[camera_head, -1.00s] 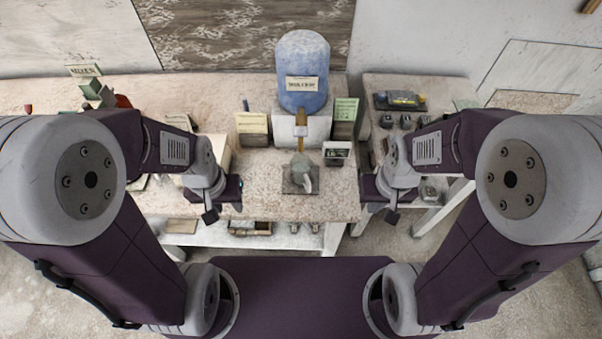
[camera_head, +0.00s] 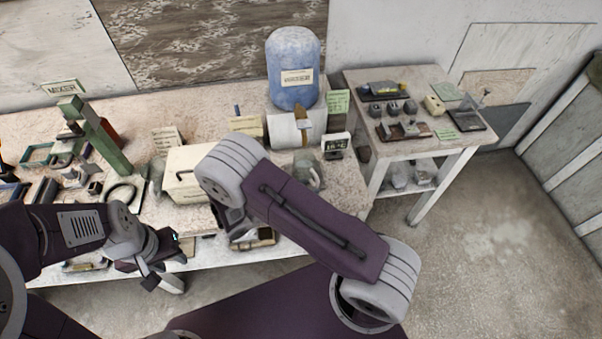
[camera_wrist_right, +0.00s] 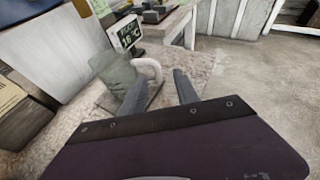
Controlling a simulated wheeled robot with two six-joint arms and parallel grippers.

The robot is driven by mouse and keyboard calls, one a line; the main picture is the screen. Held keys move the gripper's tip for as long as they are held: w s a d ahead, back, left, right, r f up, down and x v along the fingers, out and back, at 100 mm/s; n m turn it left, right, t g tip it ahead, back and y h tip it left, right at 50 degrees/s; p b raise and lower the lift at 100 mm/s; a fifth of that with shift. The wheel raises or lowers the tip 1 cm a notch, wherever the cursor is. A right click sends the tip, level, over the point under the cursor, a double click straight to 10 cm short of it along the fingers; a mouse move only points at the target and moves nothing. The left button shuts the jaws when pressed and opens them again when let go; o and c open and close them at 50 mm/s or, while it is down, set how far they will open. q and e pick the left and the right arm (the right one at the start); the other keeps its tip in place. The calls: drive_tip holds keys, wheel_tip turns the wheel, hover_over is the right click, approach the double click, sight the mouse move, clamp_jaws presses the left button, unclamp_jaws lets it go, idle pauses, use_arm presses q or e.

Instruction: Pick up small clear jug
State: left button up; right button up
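The small clear jug (camera_wrist_right: 118,72), greenish and see-through, stands upright on the worktable in the right wrist view. Its pale handle (camera_wrist_right: 154,68) faces right. My right gripper (camera_wrist_right: 160,78) is open, with the handle just beyond its fingertips and nothing held; I cannot tell if a finger touches it. In the head view the jug (camera_head: 312,176) is partly hidden behind my right arm, and the right fingers are not clear. My left gripper (camera_head: 160,265) is low at the table's front edge, away from the jug; its finger opening is unclear.
A blue water container (camera_head: 297,70) stands behind the jug. A small display sign (camera_head: 336,146) is close to the jug's right. A cream box (camera_head: 187,172) lies to the left. A side table (camera_head: 425,130) holds small items. Open floor lies at the right.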

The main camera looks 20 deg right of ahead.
sight(317, 183)
drive_tip(key=shift+w+d, duration=0.1)
drive_tip(key=shift+d, duration=0.1)
drive_tip(key=shift+p+x, duration=0.4)
drive_tip(key=shift+x, duration=0.7)
drive_tip(key=shift+w+d+f, duration=0.15)
drive_tip(key=shift+d+f, duration=0.05)
drive_tip(key=shift+d, duration=0.3)
drive_tip(key=x, duration=0.2)
drive_tip(key=p+x, duration=0.1)
drive_tip(key=x, duration=0.1)
drive_tip(key=shift+w+d+f, duration=0.1)
drive_tip(key=shift+w+d, duration=0.15)
drive_tip(key=shift+w, duration=0.05)
drive_tip(key=shift+w+d+f, duration=0.1)
drive_tip(key=shift+d, duration=0.1)
use_arm(q)
drive_tip(key=shift+a+r, duration=0.25)
drive_tip(key=shift+r, duration=0.75)
use_arm(e)
drive_tip(key=shift+a, duration=0.1)
clamp_jaws()
